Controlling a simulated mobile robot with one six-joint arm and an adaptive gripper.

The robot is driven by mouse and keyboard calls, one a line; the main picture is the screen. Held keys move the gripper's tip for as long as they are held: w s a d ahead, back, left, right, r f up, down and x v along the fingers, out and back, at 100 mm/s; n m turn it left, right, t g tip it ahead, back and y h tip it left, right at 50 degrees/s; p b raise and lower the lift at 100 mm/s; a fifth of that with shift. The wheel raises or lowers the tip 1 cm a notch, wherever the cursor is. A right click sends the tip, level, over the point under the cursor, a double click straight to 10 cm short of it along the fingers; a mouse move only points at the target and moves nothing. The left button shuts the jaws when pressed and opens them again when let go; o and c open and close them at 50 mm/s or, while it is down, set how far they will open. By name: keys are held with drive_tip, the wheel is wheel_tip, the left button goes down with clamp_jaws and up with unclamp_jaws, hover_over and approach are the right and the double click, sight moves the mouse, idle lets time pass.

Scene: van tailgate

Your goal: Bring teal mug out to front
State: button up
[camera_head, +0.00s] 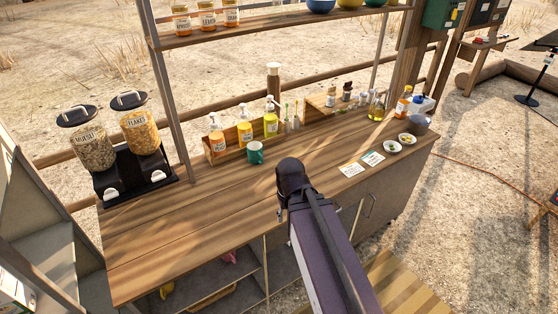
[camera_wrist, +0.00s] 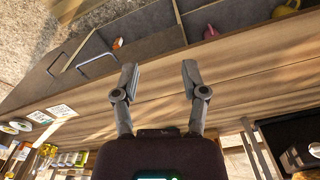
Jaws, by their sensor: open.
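The teal mug (camera_head: 255,152) stands upright on the wooden counter (camera_head: 180,235), just in front of the wooden box with pump bottles, in the head view. I cannot make it out in the wrist view. My gripper (camera_wrist: 158,80) shows in the wrist view with its two fingers apart and nothing between them, over the counter planks near the front edge. In the head view my arm reaches in from the bottom, to the right of the mug, and hides the fingers.
Pump bottles (camera_head: 244,133) stand in a box behind the mug. Two cereal dispensers (camera_head: 140,128) stand at the left. Two cards (camera_head: 373,158), small bowls (camera_head: 407,139) and an oil bottle (camera_head: 377,108) are at the right. The counter's left and front are clear.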

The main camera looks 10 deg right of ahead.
drive_tip(key=shift+a, duration=0.25)
drive_tip(key=n+t+y+b, duration=0.2)
drive_tip(key=t+y+b, duration=0.3)
drive_tip(key=t+b, duration=1.1)
approach(261, 155)
wheel_tip(261, 155, up, 4)
drive_tip(key=s+d+g+b, duration=0.2)
drive_tip(key=g+b, duration=0.1)
drive_tip(key=shift+f, duration=0.15)
drive_tip(key=shift+w, duration=0.1)
drive_tip(key=shift+f+b+x, duration=0.2)
drive_tip(key=shift+b+x, duration=2.2)
drive_tip(key=shift+x, duration=4.45)
drive_tip(key=shift+a, duration=0.2)
